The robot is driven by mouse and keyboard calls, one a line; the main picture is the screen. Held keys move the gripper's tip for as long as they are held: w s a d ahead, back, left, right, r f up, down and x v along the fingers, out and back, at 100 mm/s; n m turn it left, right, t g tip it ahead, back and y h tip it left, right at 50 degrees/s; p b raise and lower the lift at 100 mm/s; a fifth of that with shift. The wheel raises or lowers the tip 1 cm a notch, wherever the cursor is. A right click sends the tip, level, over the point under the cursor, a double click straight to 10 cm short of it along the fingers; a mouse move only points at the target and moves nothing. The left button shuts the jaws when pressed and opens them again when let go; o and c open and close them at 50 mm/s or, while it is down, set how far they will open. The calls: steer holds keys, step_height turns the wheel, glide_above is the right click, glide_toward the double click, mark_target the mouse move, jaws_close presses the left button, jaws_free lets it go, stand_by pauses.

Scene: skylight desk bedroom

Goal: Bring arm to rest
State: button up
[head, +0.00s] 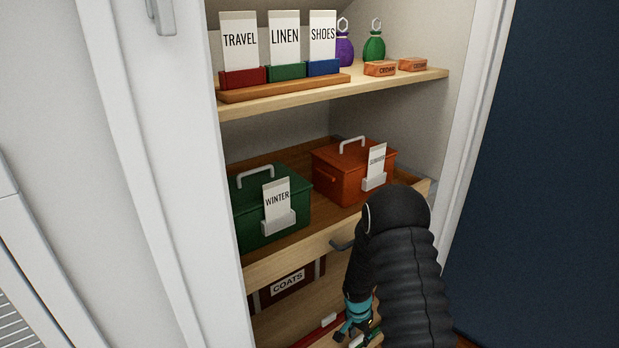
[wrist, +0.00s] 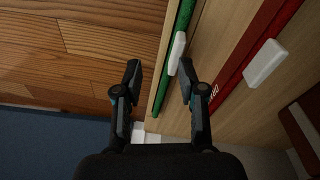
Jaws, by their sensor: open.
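My arm, black and ribbed, reaches down in front of the open closet in the head view. My gripper (head: 352,326) hangs low at the front of the bottom shelf, with teal parts showing. In the wrist view its two fingers (wrist: 160,68) are spread apart with nothing held between them. A green bar (wrist: 184,22) with a white block (wrist: 177,52) lies along the shelf's edge, close to the right fingertip. I cannot tell whether they touch. A red bar (wrist: 262,35) with a white block (wrist: 265,63) lies farther right.
The drawer (head: 290,262) above holds a green WINTER box (head: 305,207) and an orange box (head: 338,180); its handle (head: 342,244) is beside my arm. A COATS box (head: 288,282) sits below. Wooden floor (wrist: 80,50) lies open left of the shelf.

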steer(key=s+r+n+t+p, duration=0.2)
steer(key=s+r, duration=0.7)
steer(key=r, duration=0.8)
steer(key=s+r+n+t+p, duration=0.1)
steer(key=s+r+n+p, duration=0.1)
steer(key=s+r, duration=0.7)
steer(key=s+r+n+t+y+p, duration=0.1)
steer(key=s+r+n, duration=0.3)
steer(key=r, duration=2.2)
steer(key=s+t+p, duration=0.1)
steer(key=s, duration=0.4)
steer(key=shift+s+t, duration=0.3)
steer(key=shift+s, duration=0.1)
